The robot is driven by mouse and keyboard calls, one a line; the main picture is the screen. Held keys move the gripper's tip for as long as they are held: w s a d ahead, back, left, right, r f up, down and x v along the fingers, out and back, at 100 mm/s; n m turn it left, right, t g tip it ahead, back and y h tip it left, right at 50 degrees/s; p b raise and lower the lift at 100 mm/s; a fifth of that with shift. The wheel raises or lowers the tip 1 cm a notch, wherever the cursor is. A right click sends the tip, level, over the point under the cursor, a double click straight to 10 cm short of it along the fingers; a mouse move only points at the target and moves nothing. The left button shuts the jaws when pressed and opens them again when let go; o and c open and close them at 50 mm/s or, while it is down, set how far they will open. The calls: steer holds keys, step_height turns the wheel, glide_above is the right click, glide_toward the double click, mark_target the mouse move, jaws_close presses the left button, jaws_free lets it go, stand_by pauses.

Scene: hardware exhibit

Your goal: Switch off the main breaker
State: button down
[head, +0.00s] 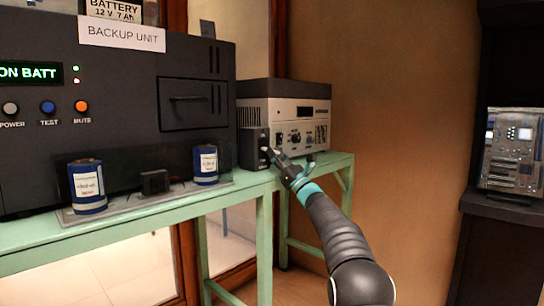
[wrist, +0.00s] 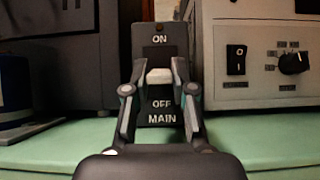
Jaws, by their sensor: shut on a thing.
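The main breaker (wrist: 161,118) is a dark upright box marked ON at the top, OFF below and MAIN at the bottom. It stands at the middle of the wrist view, and in the head view the breaker (head: 252,148) stands on the green bench. Its pale lever (wrist: 159,76) shows between the ON and OFF labels, nearer the middle of the plate. My gripper (wrist: 159,72) has a finger on each side of the lever and is shut on it. In the head view my gripper (head: 270,155) reaches the breaker's front and hides part of it.
A grey instrument (head: 300,112) with a rocker switch (wrist: 236,59) and knob (wrist: 293,63) stands right of the breaker. The black backup unit (head: 120,110) is on the left, with two blue cylinders (head: 88,187) (head: 205,165) before it on the green bench (head: 130,222).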

steer(key=shift+a+r, duration=0.15)
steer(key=c, duration=1)
jaws_free()
steer(key=shift+a, duration=0.15)
steer(key=shift+o, duration=0.2)
steer(key=shift+d, duration=0.3)
steer(key=v, duration=1.2)
